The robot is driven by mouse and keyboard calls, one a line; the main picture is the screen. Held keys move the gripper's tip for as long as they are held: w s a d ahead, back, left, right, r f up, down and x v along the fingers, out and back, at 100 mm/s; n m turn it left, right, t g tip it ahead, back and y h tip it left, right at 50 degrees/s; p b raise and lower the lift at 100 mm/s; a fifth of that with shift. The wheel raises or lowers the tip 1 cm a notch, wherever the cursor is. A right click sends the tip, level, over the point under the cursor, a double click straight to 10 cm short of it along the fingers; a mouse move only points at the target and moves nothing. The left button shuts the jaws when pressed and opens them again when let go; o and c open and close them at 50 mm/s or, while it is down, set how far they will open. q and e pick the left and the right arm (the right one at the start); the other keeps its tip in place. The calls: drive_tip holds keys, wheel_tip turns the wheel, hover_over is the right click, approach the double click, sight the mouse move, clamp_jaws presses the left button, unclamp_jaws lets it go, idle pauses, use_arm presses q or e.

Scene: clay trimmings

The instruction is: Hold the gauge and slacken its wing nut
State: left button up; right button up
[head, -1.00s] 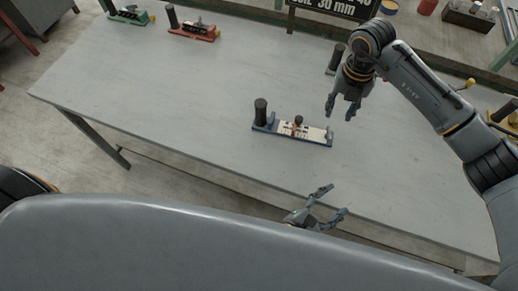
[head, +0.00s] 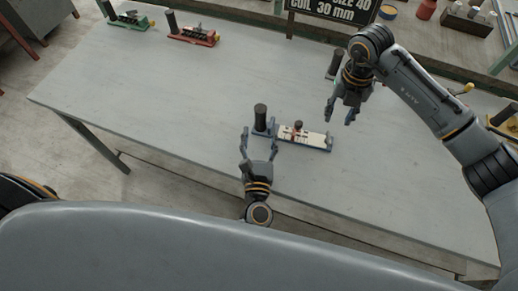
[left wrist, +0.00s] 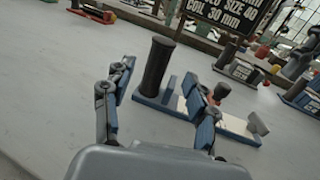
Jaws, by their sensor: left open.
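The gauge (head: 316,138) lies on the grey table, with a blue base, a pale scale plate and an upright black handle (head: 260,117) at its left end. A small dark knob (head: 298,126), seemingly the wing nut, stands on the plate beside a red part. My left gripper (head: 259,136) is open at the gauge's handle end. In the left wrist view the handle (left wrist: 155,65) stands beyond and between the open fingers, and the knob (left wrist: 222,91) shows past the right finger. I cannot tell whether a finger touches. My right gripper (head: 340,114) hangs open and empty behind and right of the gauge.
A green gauge (head: 128,20) and a red gauge (head: 195,37) stand at the table's far left. Another dark-handled gauge (head: 334,64) is behind my right gripper. A sign (head: 335,10) stands at the back edge.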

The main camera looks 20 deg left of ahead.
sight(260, 118)
use_arm(q)
drive_tip(key=x, duration=0.8)
clamp_jaws()
use_arm(e)
drive_tip(key=shift+r, duration=0.15)
drive_tip(key=shift+c, duration=0.7)
drive_tip(key=f+n, duration=0.1)
drive_tip(key=f, duration=0.2)
drive_tip(key=s+f, duration=0.1)
drive_tip(key=f, duration=0.2)
drive_tip(key=f+n, duration=0.1)
drive_tip(key=f, duration=0.3)
drive_tip(key=shift+s+d+n, duration=0.15)
drive_tip(key=shift+n, duration=0.15)
